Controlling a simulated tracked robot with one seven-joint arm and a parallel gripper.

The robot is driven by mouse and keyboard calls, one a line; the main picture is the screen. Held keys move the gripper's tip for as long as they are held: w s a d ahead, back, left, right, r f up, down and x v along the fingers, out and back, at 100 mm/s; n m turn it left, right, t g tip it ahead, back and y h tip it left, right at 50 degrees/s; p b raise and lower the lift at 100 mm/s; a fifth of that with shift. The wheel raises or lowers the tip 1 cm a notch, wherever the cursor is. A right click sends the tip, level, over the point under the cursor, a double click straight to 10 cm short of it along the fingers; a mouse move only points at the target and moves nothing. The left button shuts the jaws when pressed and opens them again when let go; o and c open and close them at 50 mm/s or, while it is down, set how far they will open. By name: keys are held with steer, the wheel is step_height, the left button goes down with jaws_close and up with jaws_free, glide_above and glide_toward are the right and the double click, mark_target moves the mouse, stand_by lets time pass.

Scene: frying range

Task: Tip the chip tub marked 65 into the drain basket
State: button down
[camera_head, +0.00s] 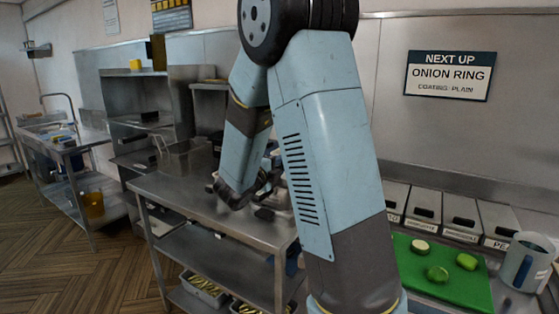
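A tub of pale chips (204,289) sits on the low shelf under the steel table. A second tub (244,307) stands beside it, cut by the frame's bottom edge. I cannot read the number 65 on either. My gripper (266,205) is low over the right part of the steel tabletop, partly hidden by my own blue arm. Dark and grey shapes crowd around it, so I cannot tell whether its fingers are open or hold anything. I cannot clearly pick out the drain basket.
The steel table (185,196) has clear top on its left. On the right, a green board (465,288) holds cut green vegetables, with labelled bins (424,207) behind and a grey jug (526,262) beside it. A sink bench (62,150) stands far left. Floor is clear at left.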

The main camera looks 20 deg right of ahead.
steer(key=shift+r+n, duration=0.3)
steer(key=shift+n, duration=0.4)
steer(key=n, duration=0.1)
steer(key=r+n, duration=0.1)
steer(key=n, duration=0.1)
steer(key=shift+a+r, duration=0.15)
steer(key=shift+r, duration=0.05)
steer(key=w+a+f+n, duration=0.1)
steer(key=n, duration=0.4)
steer(key=w+a+f+n, duration=0.1)
steer(key=w+n, duration=0.1)
steer(key=n, duration=0.3)
steer(key=w+a+f+n, duration=0.1)
steer(key=n, duration=0.3)
steer(key=shift+w+n+t, duration=0.3)
steer(key=shift+w+n, duration=0.05)
steer(key=shift+n, duration=0.05)
